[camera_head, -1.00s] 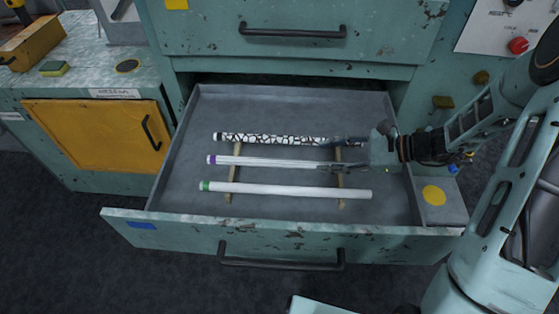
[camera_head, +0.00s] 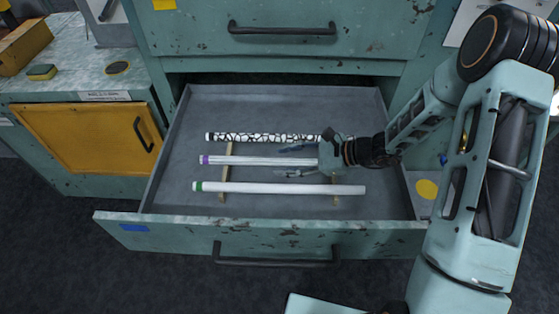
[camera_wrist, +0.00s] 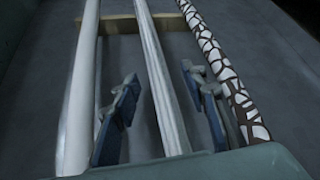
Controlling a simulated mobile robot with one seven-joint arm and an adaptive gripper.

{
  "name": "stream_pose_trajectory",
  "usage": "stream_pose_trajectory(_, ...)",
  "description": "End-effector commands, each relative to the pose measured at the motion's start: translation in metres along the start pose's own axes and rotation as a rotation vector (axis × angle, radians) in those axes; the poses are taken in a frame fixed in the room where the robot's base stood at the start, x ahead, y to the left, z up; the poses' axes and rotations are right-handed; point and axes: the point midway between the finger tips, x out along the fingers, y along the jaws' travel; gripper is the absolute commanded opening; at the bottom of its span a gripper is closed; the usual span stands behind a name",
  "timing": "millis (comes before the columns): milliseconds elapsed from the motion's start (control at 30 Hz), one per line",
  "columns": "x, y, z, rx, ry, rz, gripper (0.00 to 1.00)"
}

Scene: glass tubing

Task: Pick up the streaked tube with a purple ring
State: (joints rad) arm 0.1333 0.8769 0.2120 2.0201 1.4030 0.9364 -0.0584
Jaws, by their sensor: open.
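The streaked tube with a purple ring (camera_head: 250,160) lies in the open drawer, the middle one of three tubes. Its purple ring (camera_head: 205,160) is at the left end, and its right part is hidden by my gripper. My gripper (camera_head: 287,160) is open, its fingers on either side of this tube towards its right half. In the wrist view the streaked tube (camera_wrist: 161,75) runs between the two open fingers (camera_wrist: 160,108), with a gap on each side. I cannot tell how far the fingertips are above the drawer floor.
A black-and-white cracked-pattern tube (camera_head: 265,137) lies behind, close to one finger in the wrist view. A plain white tube with a green ring (camera_head: 280,188) lies in front. Wooden rests (camera_head: 224,185) support the tubes. The drawer's front wall (camera_head: 270,235) and upper drawer (camera_head: 285,40) bound the space.

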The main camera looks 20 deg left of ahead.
Motion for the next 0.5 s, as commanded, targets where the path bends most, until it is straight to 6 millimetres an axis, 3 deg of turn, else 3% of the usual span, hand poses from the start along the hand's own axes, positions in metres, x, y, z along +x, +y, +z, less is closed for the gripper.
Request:
stream_pose_trajectory(133,-0.0003,-0.0002,0.0000,0.000,0.000,0.000,0.40)
stream_pose_trajectory(500,-0.0006,-0.0001,0.0001,-0.001,0.000,0.000,0.00)
